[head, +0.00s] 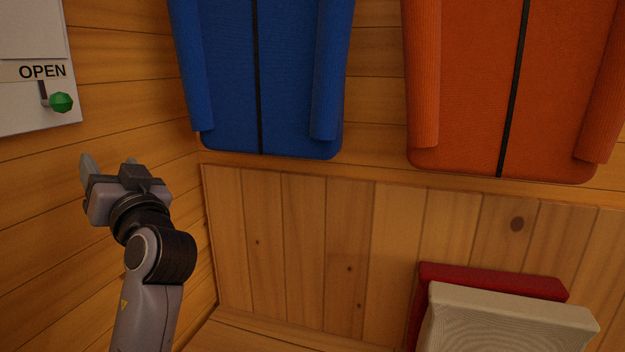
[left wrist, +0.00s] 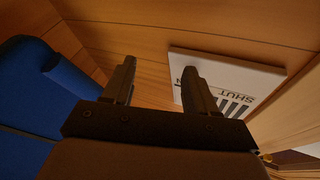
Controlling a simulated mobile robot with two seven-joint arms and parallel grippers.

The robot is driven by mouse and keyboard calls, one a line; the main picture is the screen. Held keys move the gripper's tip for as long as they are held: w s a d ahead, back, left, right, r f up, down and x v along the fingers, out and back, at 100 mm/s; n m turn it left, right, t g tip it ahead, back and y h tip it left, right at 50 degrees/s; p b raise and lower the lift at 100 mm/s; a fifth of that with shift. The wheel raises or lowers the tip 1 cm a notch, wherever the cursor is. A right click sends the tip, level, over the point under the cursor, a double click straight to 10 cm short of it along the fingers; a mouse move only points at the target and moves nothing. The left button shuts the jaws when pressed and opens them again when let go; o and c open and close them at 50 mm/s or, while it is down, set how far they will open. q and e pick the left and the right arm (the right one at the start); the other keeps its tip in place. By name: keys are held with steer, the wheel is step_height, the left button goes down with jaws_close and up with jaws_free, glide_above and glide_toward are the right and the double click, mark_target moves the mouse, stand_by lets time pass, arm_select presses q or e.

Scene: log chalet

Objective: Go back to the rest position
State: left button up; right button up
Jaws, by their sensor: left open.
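My left gripper (head: 108,168) is raised near the left wooden wall in the head view, below a white panel. Its jaws are open and empty. In the left wrist view the two fingers of my left gripper (left wrist: 160,82) stand apart, with wood wall between them and nothing held. The white panel (head: 25,105) carries the word OPEN and a lever with a green knob (head: 61,102). The gripper is apart from the knob. My right gripper is not in view.
A blue jacket (head: 225,80) and an orange jacket (head: 470,90) hang on the back wall. Red (head: 490,278) and beige (head: 510,318) cushion-like things stand at the lower right.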

arm_select(q)
steer(key=s+d+f+m+h, duration=0.1)
steer(key=d+f+m+h, duration=0.2)
steer(key=f, duration=0.7)
steer(key=s+d+f+m+h, duration=0.1)
steer(key=f+m+h, duration=0.1)
steer(key=f+h, duration=0.5)
steer(key=s+d+f+m+h, duration=0.1)
steer(key=d+f+m+h, duration=0.15)
steer(key=f, duration=0.95)
steer(key=s+d+f+g+h, duration=0.2)
steer(key=s+d+f+h, duration=0.15)
steer(key=s+f, duration=0.6)
steer(key=s+d+f+g+h, duration=0.2)
steer(key=s+d+f+h, duration=0.15)
steer(key=s+f, duration=0.6)
step_height(320, 180, up, 18)
steer(key=s+a+y+p, duration=0.1)
steer(key=s+a+p, duration=0.1)
steer(key=p, duration=1.8)
steer(key=shift+s+a+f+y, duration=0.25)
steer(key=shift+s+a+y, duration=0.05)
steer(key=shift+s+y, duration=0.05)
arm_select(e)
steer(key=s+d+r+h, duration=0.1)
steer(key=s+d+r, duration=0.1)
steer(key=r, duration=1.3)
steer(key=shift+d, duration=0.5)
arm_select(q)
steer(key=shift+f, duration=0.1)
